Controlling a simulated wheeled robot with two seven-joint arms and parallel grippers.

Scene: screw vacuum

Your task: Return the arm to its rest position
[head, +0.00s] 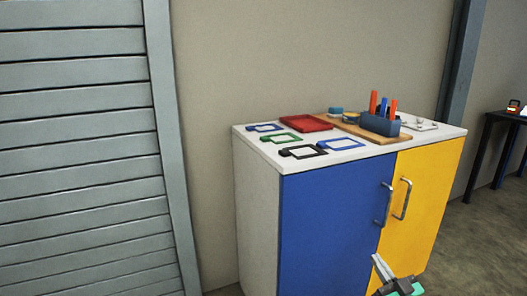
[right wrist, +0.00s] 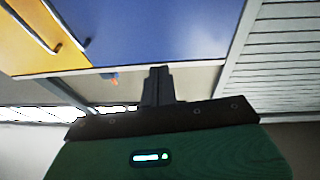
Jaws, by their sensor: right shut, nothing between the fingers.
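My right gripper (head: 382,272) is at the bottom of the head view, in front of the yellow door of the cabinet. It also shows in the right wrist view (right wrist: 160,72), where its fingers are shut together with nothing between them. It appears apart from the cabinet (head: 325,230). My left gripper is not in view.
The cabinet has a blue door (head: 330,220) and a yellow door (head: 428,200) with metal handles. On its top are coloured frames (head: 300,152), a red tray (head: 306,123) and a dark tool holder (head: 381,124). A slatted shutter (head: 80,150) stands left. A dark table (head: 500,118) stands right.

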